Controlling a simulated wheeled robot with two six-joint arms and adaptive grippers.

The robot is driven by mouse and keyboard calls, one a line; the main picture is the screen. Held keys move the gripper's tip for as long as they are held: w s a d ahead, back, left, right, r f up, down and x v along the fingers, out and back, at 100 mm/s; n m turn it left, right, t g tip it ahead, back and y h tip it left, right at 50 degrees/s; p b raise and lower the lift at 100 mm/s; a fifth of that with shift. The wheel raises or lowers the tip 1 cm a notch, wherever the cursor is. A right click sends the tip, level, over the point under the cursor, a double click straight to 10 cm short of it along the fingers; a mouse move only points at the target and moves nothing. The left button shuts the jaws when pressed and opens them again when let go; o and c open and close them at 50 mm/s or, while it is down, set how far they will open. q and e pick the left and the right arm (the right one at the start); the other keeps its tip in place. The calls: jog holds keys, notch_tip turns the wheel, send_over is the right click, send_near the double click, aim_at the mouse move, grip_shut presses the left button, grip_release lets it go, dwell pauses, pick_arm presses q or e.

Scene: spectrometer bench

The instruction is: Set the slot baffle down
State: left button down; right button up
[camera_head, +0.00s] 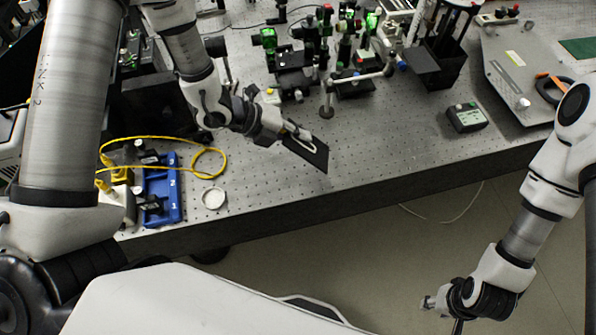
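The slot baffle (312,157) is a thin dark plate with a pale slot-shaped outline near its upper left part. It is tilted in the picture, over the front part of the optical bench. My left gripper (288,131) is at its upper left end and appears shut on it; the fingertips are small and partly merge with the plate. I cannot tell whether the plate's lower edge touches the bench. My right gripper (432,302) is low at the lower right, over the floor in front of the bench, away from the baffle. Its fingers are too small to read.
The perforated bench (400,140) has bare room right of the baffle. Optical mounts (292,60) and a post (327,105) stand behind it. A blue holder (162,190), yellow cable (215,152) and round white dish (213,198) lie left.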

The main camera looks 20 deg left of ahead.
pick_arm(q)
jog(key=f+b, duration=0.2)
jog(key=f, duration=0.2)
jog(key=shift+w+f, duration=0.15)
jog(key=shift+w, duration=0.05)
jog(key=shift+s, duration=0.15)
pick_arm(e)
notch_tip(320, 180, down, 3)
jog(key=shift+f, duration=0.2)
pick_arm(q)
jog(key=c, duration=1.5)
grip_release()
pick_arm(e)
jog(key=shift+w, duration=0.1)
pick_arm(q)
jog(key=p+v, duration=0.5)
jog(key=v, duration=0.3)
pick_arm(e)
notch_tip(320, 180, up, 6)
jog(key=shift+f, duration=0.1)
